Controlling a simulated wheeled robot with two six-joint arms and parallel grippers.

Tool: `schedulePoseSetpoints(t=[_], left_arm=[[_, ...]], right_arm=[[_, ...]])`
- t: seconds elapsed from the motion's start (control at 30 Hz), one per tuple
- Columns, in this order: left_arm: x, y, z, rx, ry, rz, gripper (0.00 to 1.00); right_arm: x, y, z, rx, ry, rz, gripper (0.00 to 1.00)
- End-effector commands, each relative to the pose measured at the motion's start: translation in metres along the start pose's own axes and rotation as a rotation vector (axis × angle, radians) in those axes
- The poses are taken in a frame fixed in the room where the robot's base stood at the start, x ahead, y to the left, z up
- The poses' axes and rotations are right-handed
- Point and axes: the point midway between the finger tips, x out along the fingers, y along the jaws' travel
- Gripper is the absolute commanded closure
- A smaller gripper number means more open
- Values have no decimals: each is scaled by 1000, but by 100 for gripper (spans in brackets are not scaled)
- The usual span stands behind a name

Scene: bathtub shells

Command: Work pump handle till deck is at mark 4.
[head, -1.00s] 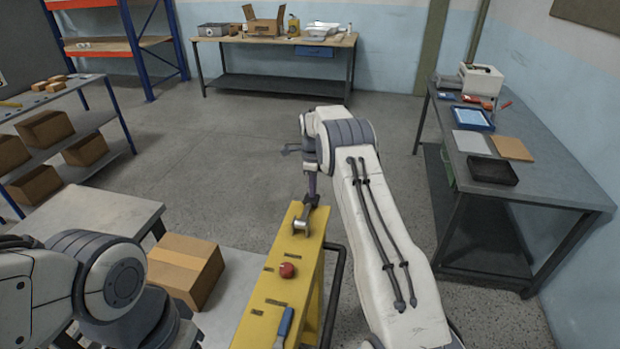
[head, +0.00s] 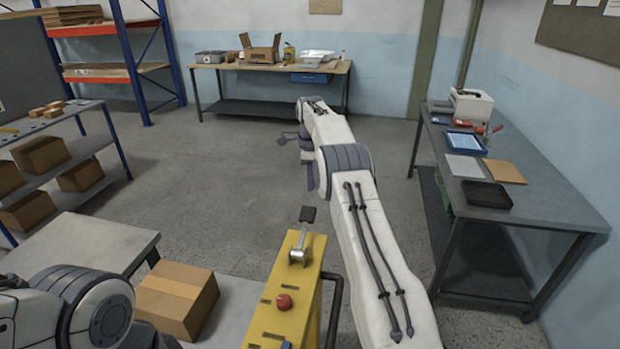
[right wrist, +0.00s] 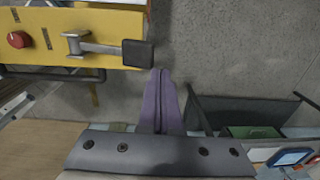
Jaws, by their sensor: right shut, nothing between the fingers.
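The pump handle is a short metal lever with a black grip (head: 308,214), on top of a yellow pump column (head: 300,284) with a red knob (head: 284,302). It also shows in the right wrist view (right wrist: 137,53). My right gripper (head: 311,187) is just beyond the grip in the head view. In the right wrist view its purple fingers (right wrist: 160,76) are shut and empty, close beside the grip; contact is unclear. A grey deck (head: 236,292) carries a cardboard box (head: 178,300) left of the column. The deck's mark is not readable. My left gripper is out of view.
A grey table (head: 130,238) stands at the left. A workbench (head: 545,205) with trays stands at the right. A shelf with boxes (head: 38,155) is far left, and another bench (head: 225,68) is at the back. The floor between is open.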

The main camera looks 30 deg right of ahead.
Motion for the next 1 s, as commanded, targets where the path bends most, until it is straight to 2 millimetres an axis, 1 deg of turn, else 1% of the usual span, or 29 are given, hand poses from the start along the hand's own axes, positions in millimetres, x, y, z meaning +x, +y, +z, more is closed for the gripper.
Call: schedulePoseSetpoints(t=[0.03, 0.23, 1.0], left_arm=[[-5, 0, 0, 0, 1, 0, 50], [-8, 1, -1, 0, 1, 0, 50], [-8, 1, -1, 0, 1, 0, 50]], right_arm=[[-6, -2, 0, 0, 0, 0, 100], [-18, -4, 0, 0, 1, 2, 100], [-19, -3, 1, -1, 1, 2, 100]])
